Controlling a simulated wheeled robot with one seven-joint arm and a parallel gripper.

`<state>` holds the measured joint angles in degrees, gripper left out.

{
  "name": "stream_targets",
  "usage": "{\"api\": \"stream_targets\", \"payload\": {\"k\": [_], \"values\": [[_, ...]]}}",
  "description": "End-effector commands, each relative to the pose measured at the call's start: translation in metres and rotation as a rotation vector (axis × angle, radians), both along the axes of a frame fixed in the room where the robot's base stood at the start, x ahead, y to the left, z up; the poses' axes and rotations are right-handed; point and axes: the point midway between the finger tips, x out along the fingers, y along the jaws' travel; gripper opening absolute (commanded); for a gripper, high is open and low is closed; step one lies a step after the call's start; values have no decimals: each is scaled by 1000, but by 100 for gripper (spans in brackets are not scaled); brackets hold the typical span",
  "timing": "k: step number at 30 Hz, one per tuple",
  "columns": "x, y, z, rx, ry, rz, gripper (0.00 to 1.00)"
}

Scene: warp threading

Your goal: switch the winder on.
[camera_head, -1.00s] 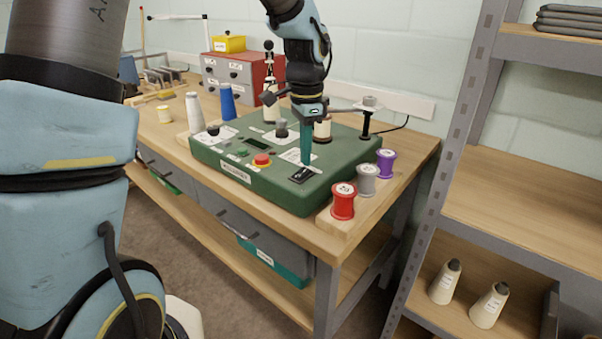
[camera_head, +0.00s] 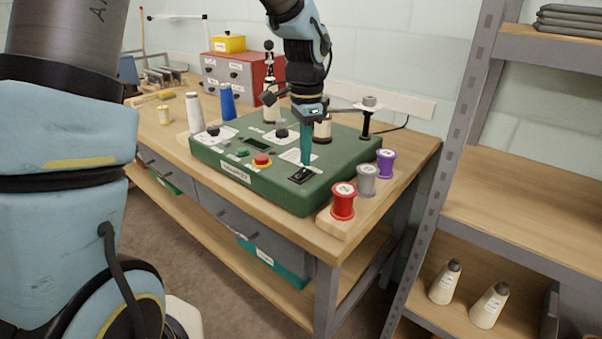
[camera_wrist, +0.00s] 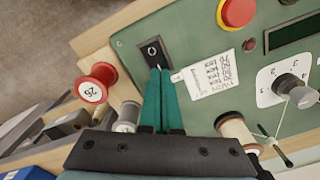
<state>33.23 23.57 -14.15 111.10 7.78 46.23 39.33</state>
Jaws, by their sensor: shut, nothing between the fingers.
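The winder (camera_head: 235,165) is a green box on the wooden bench. A red button (camera_head: 262,160) in a yellow ring and a green button (camera_head: 242,152) are farther left on the panel.
Red (camera_head: 343,201), grey (camera_head: 367,180) and purple (camera_head: 386,163) spools stand right of the winder. A knob (camera_wrist: 295,92) and a printed label (camera_wrist: 208,77) lie near my fingers. White and blue cones stand behind left. A metal shelf (camera_head: 470,130) is at the right.

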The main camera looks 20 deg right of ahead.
Motion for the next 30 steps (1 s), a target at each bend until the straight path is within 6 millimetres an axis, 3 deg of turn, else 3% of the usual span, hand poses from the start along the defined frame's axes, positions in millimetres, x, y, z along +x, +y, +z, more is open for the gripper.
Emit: {"api": "stream_targets", "payload": {"k": [30], "values": [[0, 0, -10, 0, 0, 0, 0]]}}
